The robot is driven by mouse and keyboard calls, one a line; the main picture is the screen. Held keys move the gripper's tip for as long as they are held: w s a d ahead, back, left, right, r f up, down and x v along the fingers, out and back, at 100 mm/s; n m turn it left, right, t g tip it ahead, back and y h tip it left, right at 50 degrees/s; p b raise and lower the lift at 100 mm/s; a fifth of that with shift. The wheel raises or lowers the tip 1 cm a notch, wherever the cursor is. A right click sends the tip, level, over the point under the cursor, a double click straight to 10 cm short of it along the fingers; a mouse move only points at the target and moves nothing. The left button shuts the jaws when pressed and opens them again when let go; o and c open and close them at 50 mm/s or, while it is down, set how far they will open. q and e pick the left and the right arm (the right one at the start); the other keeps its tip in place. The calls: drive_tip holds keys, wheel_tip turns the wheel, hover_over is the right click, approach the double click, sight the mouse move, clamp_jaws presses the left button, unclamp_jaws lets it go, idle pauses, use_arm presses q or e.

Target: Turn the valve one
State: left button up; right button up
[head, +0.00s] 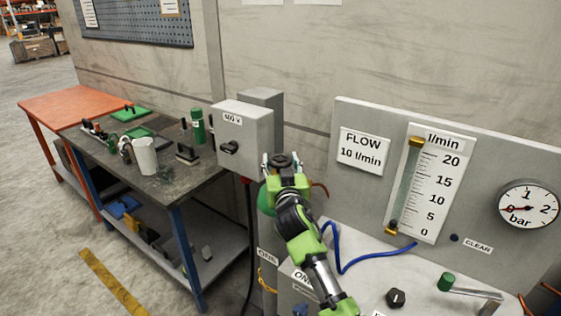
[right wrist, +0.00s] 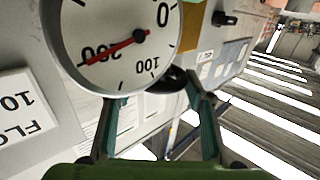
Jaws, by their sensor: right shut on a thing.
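A grey cylinder with a green shoulder (head: 265,203) stands beside the bench panel, mostly hidden by my right arm; its label appears to read ONE. My right gripper (head: 281,160) is at its top, with its fingers on a dark valve knob (head: 284,158). In the right wrist view, the fingers are apart around a dark part (right wrist: 172,79), mostly hidden behind a round gauge (right wrist: 117,42). The gauge's red needle lies near 200. My left gripper is not in view.
A grey panel holds a FLOW 10 l/min sign (head: 363,151), a flow tube (head: 407,185) with its float near 0, and a bar gauge (head: 529,206). A switch box (head: 243,138) stands behind the cylinder. A cluttered workbench (head: 170,185) is at the left.

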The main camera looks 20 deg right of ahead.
drive_tip(key=shift+d+r+n+y+p, duration=0.1)
drive_tip(key=shift+r+n+y+p, duration=0.1)
drive_tip(key=shift+n+y+p, duration=0.95)
drive_tip(key=shift+d+r+n+y+p, duration=0.15)
drive_tip(key=shift+n+y+p, duration=0.4)
drive_tip(key=shift+y+p, duration=1.1)
drive_tip(key=shift+n+y+p, duration=0.5)
drive_tip(key=shift+y+p, duration=0.1)
drive_tip(key=shift+p, duration=0.15)
drive_tip(key=shift+f+n+y, duration=0.25)
drive_tip(key=shift+n+y, duration=0.35)
drive_tip(key=shift+y, duration=0.3)
drive_tip(key=o, duration=1.1)
drive_tip(key=shift+f, duration=0.1)
